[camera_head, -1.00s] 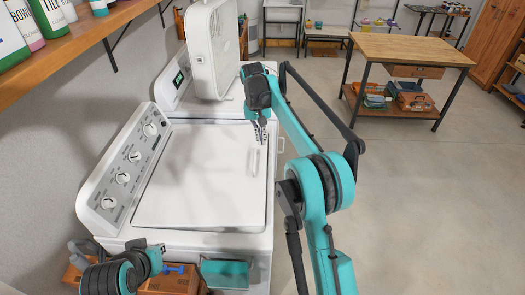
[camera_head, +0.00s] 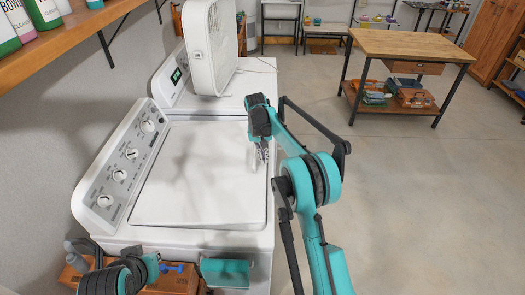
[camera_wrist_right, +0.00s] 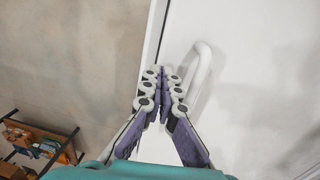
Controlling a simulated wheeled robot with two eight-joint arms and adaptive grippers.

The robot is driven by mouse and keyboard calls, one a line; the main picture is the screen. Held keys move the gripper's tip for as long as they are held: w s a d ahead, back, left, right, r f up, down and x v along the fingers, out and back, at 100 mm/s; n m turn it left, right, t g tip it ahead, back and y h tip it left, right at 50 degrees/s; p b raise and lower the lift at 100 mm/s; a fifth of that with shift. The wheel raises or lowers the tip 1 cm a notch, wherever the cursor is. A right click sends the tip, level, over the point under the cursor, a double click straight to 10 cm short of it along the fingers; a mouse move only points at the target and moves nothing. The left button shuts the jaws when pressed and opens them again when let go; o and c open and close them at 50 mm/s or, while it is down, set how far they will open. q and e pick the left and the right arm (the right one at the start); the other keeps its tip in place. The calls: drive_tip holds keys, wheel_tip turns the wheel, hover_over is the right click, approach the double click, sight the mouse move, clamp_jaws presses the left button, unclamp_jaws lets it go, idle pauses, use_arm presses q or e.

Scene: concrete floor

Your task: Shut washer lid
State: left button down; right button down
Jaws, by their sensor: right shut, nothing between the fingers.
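The white washer (camera_head: 259,243) stands in front of me with its control panel and knobs on the left. Its lid (camera_head: 195,180) lies flat over the top, level with the rim. My right gripper (camera_head: 263,153) is over the lid's right edge, fingers pointing down, shut and empty. In the right wrist view the fingertips (camera_wrist_right: 163,74) are together beside the lid's curved white handle (camera_wrist_right: 204,68), over the seam at the lid's edge. I cannot tell whether they touch the lid. My left arm shows at the lower left, but its gripper is out of view.
A white box fan (camera_head: 209,50) stands on the neighbouring machine behind the washer. A wooden shelf (camera_head: 75,38) with bottles overhangs the upper left. A wooden workbench (camera_head: 411,47) stands at the back right. The concrete floor (camera_head: 430,200) on the right is clear.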

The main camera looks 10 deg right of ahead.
sight(265, 165)
drive_tip(key=shift+f, duration=0.6)
drive_tip(key=f, duration=0.1)
drive_tip(key=f+b, duration=0.2)
drive_tip(key=shift+s+d+f+y, duration=0.1)
drive_tip(key=shift+d+f+y, duration=0.25)
drive_tip(key=shift+y, duration=0.05)
drive_tip(key=shift+r, duration=0.2)
